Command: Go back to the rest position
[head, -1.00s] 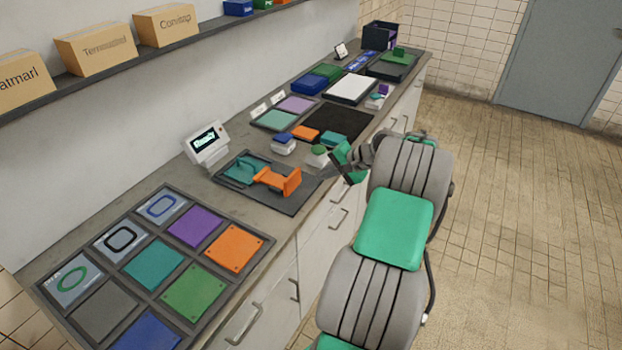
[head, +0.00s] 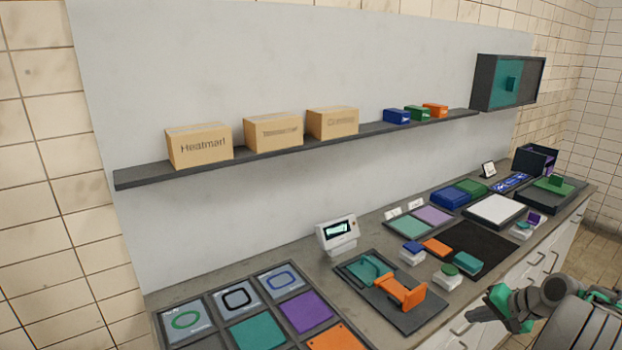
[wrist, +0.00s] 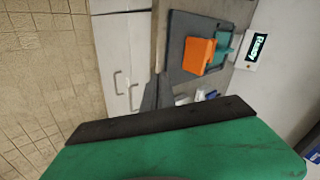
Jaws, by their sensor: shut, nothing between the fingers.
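My gripper (head: 474,314) is at the lower right of the head view, in front of the counter's front edge, with a green and grey body. It is shut and holds nothing. In the wrist view its dark fingers (wrist: 155,94) are together, beside the dark tray with the orange and teal pieces. No other task object is named.
The counter holds a dark tray (head: 425,315) with an orange holder (head: 400,291), a small display (head: 338,236), coloured panels (head: 305,311) and several small containers. A wall shelf (head: 150,177) carries cardboard boxes (head: 199,146). A wall cabinet (head: 490,88) hangs at right. Floor shows clear in the wrist view (wrist: 40,80).

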